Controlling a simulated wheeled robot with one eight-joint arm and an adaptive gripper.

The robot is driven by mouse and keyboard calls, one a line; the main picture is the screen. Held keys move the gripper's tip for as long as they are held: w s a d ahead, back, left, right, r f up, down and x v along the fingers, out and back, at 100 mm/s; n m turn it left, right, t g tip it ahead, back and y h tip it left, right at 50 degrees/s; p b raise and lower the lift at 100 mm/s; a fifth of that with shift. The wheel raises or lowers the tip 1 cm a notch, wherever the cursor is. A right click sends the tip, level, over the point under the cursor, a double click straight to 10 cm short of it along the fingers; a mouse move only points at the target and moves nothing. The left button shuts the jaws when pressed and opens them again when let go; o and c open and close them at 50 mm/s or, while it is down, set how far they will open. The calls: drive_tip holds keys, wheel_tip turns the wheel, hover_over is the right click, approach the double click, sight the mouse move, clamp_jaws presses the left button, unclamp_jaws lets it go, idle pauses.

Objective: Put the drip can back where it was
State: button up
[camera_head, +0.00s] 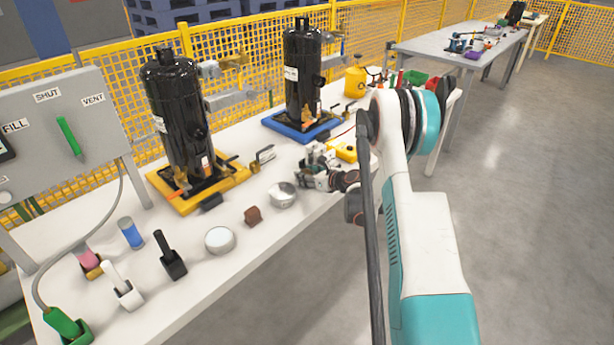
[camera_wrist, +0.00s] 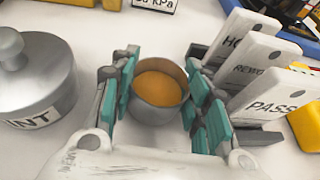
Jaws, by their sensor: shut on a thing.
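The drip can is a small round grey metal cup (camera_wrist: 158,112) with orange-amber contents, seen from above in the wrist view. My gripper (camera_wrist: 160,90) has its grey and teal fingers on both sides of the can and is shut on it. The can looks upright, low over the white table or on it; I cannot tell which. In the head view my gripper (camera_head: 318,172) is at the bench's right edge, in front of the blue pallet. The can is not clearly visible there.
A lidded metal pot (camera_wrist: 34,78) stands close left of my gripper. Upright cards reading REWORK and PASS (camera_wrist: 268,103) stand close right, with a yellow object (camera_wrist: 306,125) beyond. A kPa label (camera_wrist: 156,5) lies ahead. Black compressors (camera_head: 180,115) stand behind on pallets.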

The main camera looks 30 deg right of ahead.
drive_tip(key=shift+f, duration=0.15)
drive_tip(key=o, duration=0.9)
drive_tip(key=shift+c, duration=0.2)
drive_tip(key=shift+s+r, duration=0.25)
drive_tip(key=shift+r, duration=0.1)
drive_tip(key=p+v, duration=0.4)
drive_tip(key=v, duration=0.7)
drive_tip(key=shift+s+r, duration=0.15)
drive_tip(key=shift+s, duration=0.05)
